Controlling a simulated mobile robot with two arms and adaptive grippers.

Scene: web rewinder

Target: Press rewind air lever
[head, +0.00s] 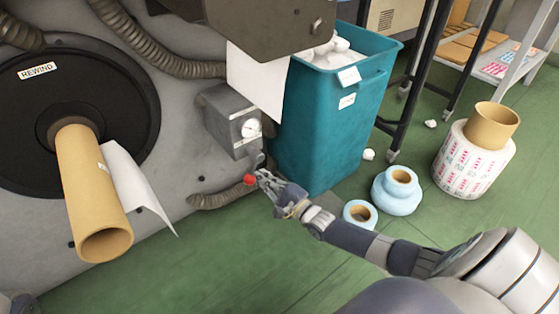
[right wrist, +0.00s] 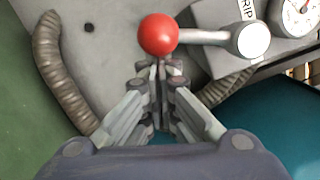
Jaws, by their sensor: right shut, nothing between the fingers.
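The air lever has a red ball knob (head: 249,179) on a short arm below the grey gauge box (head: 226,120). In the right wrist view the red knob (right wrist: 158,34) is at the top centre, with its silver arm (right wrist: 205,36) running right to a round pivot. My right gripper (head: 262,177) is shut and empty, its fingertips close beside the knob. In the right wrist view the fingertips (right wrist: 159,65) are just below the knob; I cannot tell whether they touch it. My left gripper is not in view.
A black rewind disc (head: 25,120) with a cardboard core (head: 90,190) is at left. A teal bin (head: 325,130) stands right behind my gripper. Blue rolls (head: 397,190) and a printed label roll (head: 472,165) stand on the green floor. A corrugated hose (right wrist: 60,75) is near.

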